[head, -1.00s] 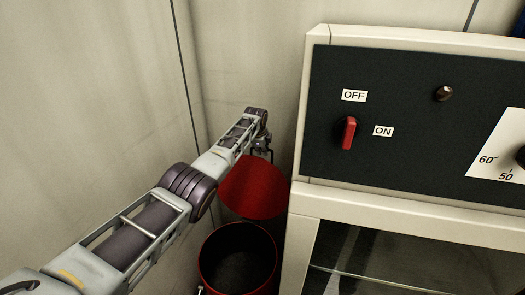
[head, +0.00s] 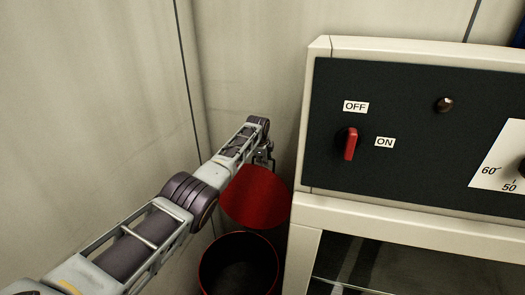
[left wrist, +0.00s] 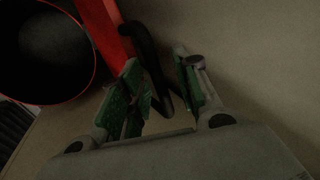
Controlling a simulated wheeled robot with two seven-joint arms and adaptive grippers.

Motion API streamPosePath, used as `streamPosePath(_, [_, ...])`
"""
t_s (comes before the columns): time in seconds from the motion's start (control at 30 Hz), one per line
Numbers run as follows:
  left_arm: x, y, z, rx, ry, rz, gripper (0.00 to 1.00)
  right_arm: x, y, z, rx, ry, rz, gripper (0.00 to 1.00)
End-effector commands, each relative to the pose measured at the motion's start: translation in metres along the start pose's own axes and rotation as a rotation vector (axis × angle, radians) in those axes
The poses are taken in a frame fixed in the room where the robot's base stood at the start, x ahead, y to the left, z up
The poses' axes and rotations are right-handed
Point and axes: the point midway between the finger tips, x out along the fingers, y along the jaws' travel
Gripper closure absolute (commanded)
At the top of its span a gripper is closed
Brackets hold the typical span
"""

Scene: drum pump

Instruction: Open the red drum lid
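The red drum lid (head: 255,197) stands raised at the back of the drum (head: 239,264), whose dark round mouth is uncovered. My left gripper (head: 265,157) is at the lid's upper edge in the head view, partly hidden by my arm. In the left wrist view, the lid shows edge-on as a red strip (left wrist: 103,30), beside the drum's dark opening (left wrist: 45,50). The black lid handle (left wrist: 150,65) runs between the green-padded fingers of my left gripper (left wrist: 160,85). The fingers are apart, with a gap beside the handle. My right gripper is not in view.
A cabinet with a dark control panel (head: 420,130) stands close to the right of the drum. It carries a red switch (head: 350,144) and OFF and ON labels. A pale wall (head: 90,90) closes off the left and back, leaving little room around the lid.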

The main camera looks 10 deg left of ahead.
Motion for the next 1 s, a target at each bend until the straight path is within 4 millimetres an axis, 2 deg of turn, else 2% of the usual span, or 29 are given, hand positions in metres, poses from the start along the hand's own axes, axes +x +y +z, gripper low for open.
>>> streamPosePath(0.57, [-0.021, 0.0, 0.001, 0.0, 0.0, -0.001, 0.69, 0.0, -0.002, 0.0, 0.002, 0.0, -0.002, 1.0])
streamPosePath(1.0, [-0.049, -0.001, 0.001, -0.001, 0.0, -0.002, 0.69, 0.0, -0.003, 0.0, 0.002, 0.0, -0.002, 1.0])
